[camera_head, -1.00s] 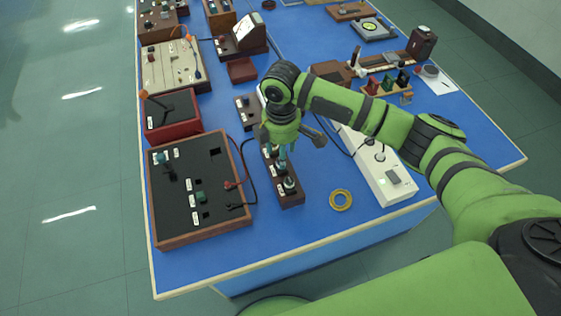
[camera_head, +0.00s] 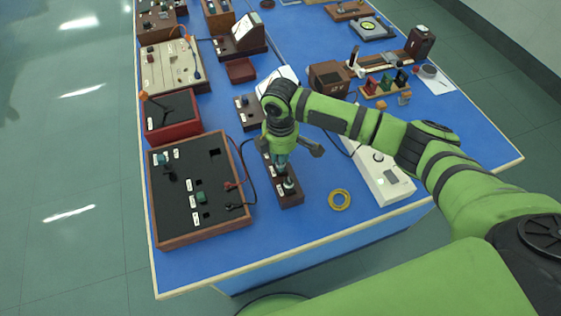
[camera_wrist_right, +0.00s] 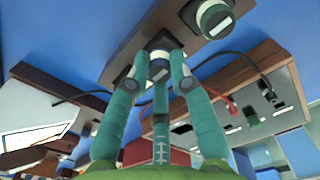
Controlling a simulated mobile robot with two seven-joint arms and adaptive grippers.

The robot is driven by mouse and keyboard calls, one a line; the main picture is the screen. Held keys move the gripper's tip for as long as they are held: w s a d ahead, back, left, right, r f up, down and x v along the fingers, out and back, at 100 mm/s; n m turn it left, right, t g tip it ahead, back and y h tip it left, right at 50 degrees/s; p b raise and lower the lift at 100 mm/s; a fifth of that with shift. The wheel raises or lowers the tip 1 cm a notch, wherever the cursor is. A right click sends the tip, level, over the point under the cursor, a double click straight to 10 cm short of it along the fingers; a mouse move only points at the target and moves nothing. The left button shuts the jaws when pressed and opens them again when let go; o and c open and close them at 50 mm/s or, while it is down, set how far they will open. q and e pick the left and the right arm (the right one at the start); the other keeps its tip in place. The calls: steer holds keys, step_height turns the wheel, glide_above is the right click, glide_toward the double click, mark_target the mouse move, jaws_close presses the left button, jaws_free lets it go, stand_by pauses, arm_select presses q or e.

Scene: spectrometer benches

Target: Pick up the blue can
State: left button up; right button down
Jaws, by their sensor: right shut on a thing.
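My right gripper (camera_head: 281,165) points down over a narrow dark brown rack (camera_head: 290,200) near the front of the blue bench. In the right wrist view, its teal fingers (camera_wrist_right: 160,75) are shut around a small dark cylinder with a pale band (camera_wrist_right: 162,45), at the rack. I cannot tell whether this cylinder is clear of the rack. A similar dark green and white piece (camera_wrist_right: 213,17) stands beside it, and its pale top shows in the head view (camera_head: 289,185). I cannot make out a blue can for certain. My left gripper is not in view.
A large brown-framed black panel (camera_head: 178,228) with leads stands left of the rack. A yellow ring (camera_head: 340,200) lies to the right, and a white instrument (camera_head: 385,178) stands beyond it. My right arm crosses above the bench. The front right of the bench is clear.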

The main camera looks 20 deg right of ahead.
steer(key=shift+w+r, duration=0.1)
steer(key=shift+r, duration=0.3)
steer(key=r, duration=0.1)
steer(key=r+b, duration=0.1)
steer(key=r, duration=0.1)
steer(key=shift+s+d+r, duration=0.2)
steer(key=shift+s+r, duration=0.05)
steer(key=shift+s, duration=0.1)
steer(key=s+d+r+p, duration=0.3)
steer(key=s+d+r, duration=0.2)
steer(key=s+r, duration=0.4)
steer(key=shift+s+d+r, duration=0.25)
steer(key=shift+r, duration=0.1)
